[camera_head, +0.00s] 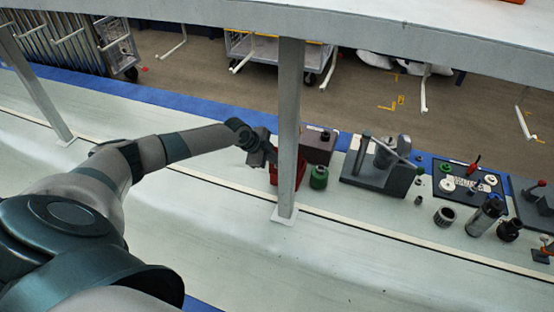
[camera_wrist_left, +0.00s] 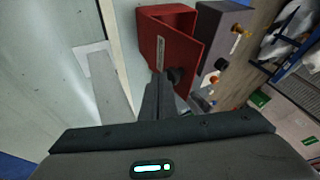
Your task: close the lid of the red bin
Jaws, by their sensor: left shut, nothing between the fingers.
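The red bin (camera_wrist_left: 166,14) is in the upper middle of the left wrist view, with a red panel bearing a pale label strip facing my gripper. A recess shows between its red walls, so it looks at least partly open, but I cannot tell the lid's exact angle. In the head view the red bin (camera_head: 273,173) is mostly hidden behind a grey post and my arm. My left gripper (camera_wrist_left: 160,78) is shut and empty, its fingertips close to the panel's lower part. I cannot tell whether they touch. In the head view the left gripper (camera_head: 268,154) is beside the bin. My right gripper is not in view.
A grey post (camera_head: 288,130) stands right by the bin. A dark box (camera_head: 318,147) and a green-and-black container (camera_head: 319,177) are just right of it. A grey machine (camera_head: 382,165) and several tools stand farther right. The pale table front is clear.

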